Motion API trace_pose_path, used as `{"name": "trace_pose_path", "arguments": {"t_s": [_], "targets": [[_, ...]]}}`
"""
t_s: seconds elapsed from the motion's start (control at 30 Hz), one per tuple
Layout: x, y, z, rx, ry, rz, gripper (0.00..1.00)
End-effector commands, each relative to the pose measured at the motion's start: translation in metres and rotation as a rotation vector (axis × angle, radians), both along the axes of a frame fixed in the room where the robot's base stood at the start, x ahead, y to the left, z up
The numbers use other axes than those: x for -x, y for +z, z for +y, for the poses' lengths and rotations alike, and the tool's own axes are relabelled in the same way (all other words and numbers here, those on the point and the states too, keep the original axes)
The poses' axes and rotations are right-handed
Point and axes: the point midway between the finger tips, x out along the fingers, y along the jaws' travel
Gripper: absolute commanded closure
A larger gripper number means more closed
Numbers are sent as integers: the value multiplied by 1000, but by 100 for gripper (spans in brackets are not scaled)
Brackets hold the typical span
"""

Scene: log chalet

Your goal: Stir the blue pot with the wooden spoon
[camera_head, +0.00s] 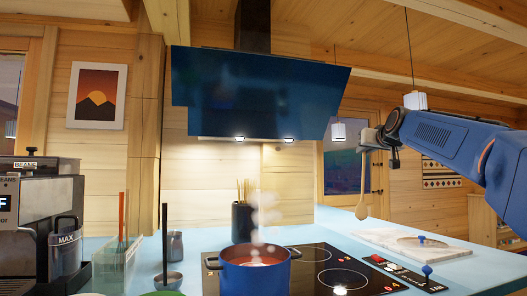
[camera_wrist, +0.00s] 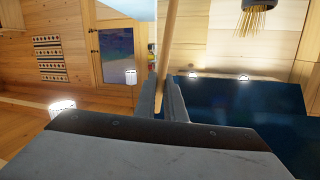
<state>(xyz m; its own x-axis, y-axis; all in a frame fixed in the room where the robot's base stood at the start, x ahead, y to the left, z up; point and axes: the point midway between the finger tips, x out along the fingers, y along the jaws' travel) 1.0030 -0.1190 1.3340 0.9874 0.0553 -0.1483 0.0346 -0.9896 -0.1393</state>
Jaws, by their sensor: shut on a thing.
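The blue pot (camera_head: 254,272) stands on the black cooktop (camera_head: 335,264), with steam rising above it and reddish contents showing inside its rim. My gripper (camera_head: 366,146) is shut on the wooden spoon (camera_head: 362,200), up in the air to the right of the pot and well above the counter. The spoon hangs almost upright with its bowl end down. In the wrist view, the spoon's handle (camera_wrist: 171,35) runs up from between my gripper's two fingers (camera_wrist: 174,98). The pot does not show in the wrist view.
A dark blue range hood (camera_head: 262,95) hangs over the cooktop. A dark holder with sticks (camera_head: 242,222) stands behind the pot. A coffee machine (camera_head: 35,225) and a clear rack (camera_head: 115,262) are at the left. A white board (camera_head: 410,243) lies on the counter at the right.

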Motion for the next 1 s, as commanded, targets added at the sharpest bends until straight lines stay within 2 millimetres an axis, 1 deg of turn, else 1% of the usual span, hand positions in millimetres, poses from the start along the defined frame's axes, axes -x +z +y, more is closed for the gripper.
{"name": "trace_pose_path", "arguments": {"t_s": [0.03, 0.07, 0.1, 0.17, 0.2, 0.27, 0.3, 0.37, 0.4, 0.47, 0.5, 0.6, 0.7, 0.8, 0.9, 1.0], "targets": [[-3, 0, 28, -1, 42, -1, 100], [-5, -1, 42, -1, 63, -1, 100], [-6, -1, 61, -1, 91, -1, 100], [-7, -1, 90, -2, 133, -2, 100], [-7, -1, 109, -3, 162, -2, 100], [-6, -1, 138, -4, 204, -3, 100], [-4, -1, 157, -4, 232, -4, 100], [-2, -1, 186, -5, 273, -5, 100], [1, -1, 205, -5, 302, -5, 100], [5, -2, 233, -5, 343, -6, 100], [8, -2, 251, -6, 369, -6, 100], [18, -3, 291, -7, 429, -7, 100], [26, -3, 321, -8, 475, -8, 100], [33, -3, 342, -10, 506, -9, 100], [37, -3, 353, -10, 523, -10, 100], [39, -5, 357, -10, 529, -9, 100]]}}
